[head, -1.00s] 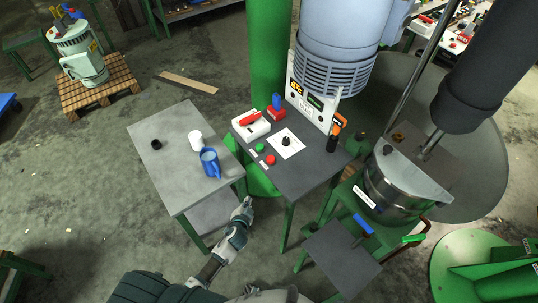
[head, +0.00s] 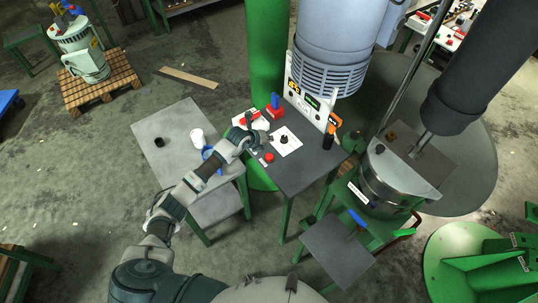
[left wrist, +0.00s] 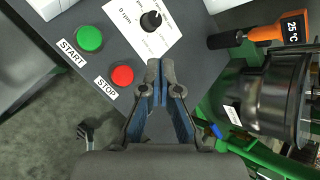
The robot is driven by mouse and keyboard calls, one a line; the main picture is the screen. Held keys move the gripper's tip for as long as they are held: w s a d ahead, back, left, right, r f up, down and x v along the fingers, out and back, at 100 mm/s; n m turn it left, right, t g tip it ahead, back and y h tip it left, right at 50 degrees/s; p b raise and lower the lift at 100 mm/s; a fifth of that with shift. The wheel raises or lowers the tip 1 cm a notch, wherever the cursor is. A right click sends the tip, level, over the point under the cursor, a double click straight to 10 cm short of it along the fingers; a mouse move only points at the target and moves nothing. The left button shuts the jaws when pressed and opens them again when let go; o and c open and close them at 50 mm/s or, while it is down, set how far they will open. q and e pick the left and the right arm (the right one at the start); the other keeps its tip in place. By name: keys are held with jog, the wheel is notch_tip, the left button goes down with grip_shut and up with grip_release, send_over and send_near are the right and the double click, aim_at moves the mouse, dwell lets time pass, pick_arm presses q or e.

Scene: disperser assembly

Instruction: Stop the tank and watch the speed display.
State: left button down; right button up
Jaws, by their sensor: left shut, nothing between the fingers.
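My left gripper (head: 262,145) is over the control table in the head view, shut and empty. In the left wrist view its closed fingertips (left wrist: 160,68) are just right of the red STOP button (left wrist: 122,76); I cannot tell whether they touch anything. The red button (head: 269,158) also shows in the head view. The green START button (left wrist: 89,38) is up-left of it. A black dial (left wrist: 151,21) sits on a white plate marked 0 rpm. My right gripper is not in view.
A grey side table (head: 176,128) holds a white cup (head: 197,138) and a blue mug partly behind my arm. An orange handheld meter (left wrist: 283,30) reads 25 °C. A steel pot (head: 385,185) stands at the right, with a small grey table (head: 338,250) in front.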

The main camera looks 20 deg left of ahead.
pick_arm(q)
jog(key=shift+d, duration=0.3)
jog(key=b, duration=0.6)
send_over(268, 156)
jog(key=f, duration=0.7)
jog(key=shift+d+f, duration=0.2)
jog(key=shift+f, duration=0.1)
jog(key=shift+d+f+b, duration=0.1)
jog(key=shift+f+b, duration=0.3)
jog(key=shift+f, duration=0.2)
jog(key=shift+a, duration=0.35)
jog(key=shift+d, duration=0.25)
jog(key=shift+a+f, duration=0.1)
jog(key=shift+a, duration=0.05)
